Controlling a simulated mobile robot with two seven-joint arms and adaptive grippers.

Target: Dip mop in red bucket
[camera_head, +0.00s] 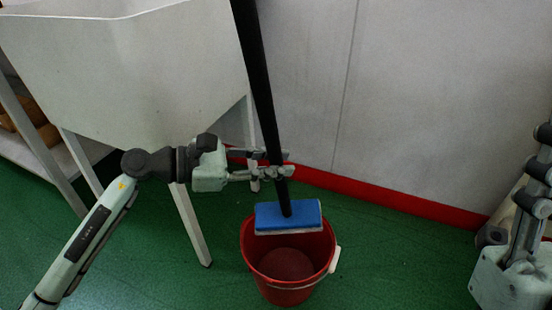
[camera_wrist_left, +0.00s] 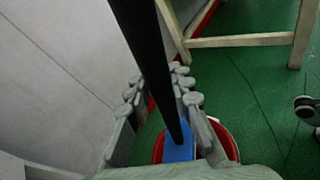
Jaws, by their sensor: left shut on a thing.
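The mop has a long black pole (camera_head: 258,75) and a flat blue head (camera_head: 289,215) with a pale underside. My left gripper (camera_head: 275,172) is shut on the pole a short way above the head. The pole leans slightly, and its top leaves the head view. The red bucket (camera_head: 260,262) stands on the floor with its white handle at the right. The mop head overlaps the bucket's far rim and opening; its exact height there is unclear. In the left wrist view, the blue head (camera_wrist_left: 179,150) lies over the bucket (camera_wrist_left: 229,145), partly hidden by the fingers. My right gripper (camera_head: 525,205) is at the right edge.
A white sink-like basin (camera_head: 125,75) on legs stands at the left, one leg (camera_head: 193,225) close to the bucket. A pale wall (camera_head: 430,100) with a red skirting strip (camera_head: 400,204) runs behind. The green floor (camera_head: 400,265) right of the bucket is clear.

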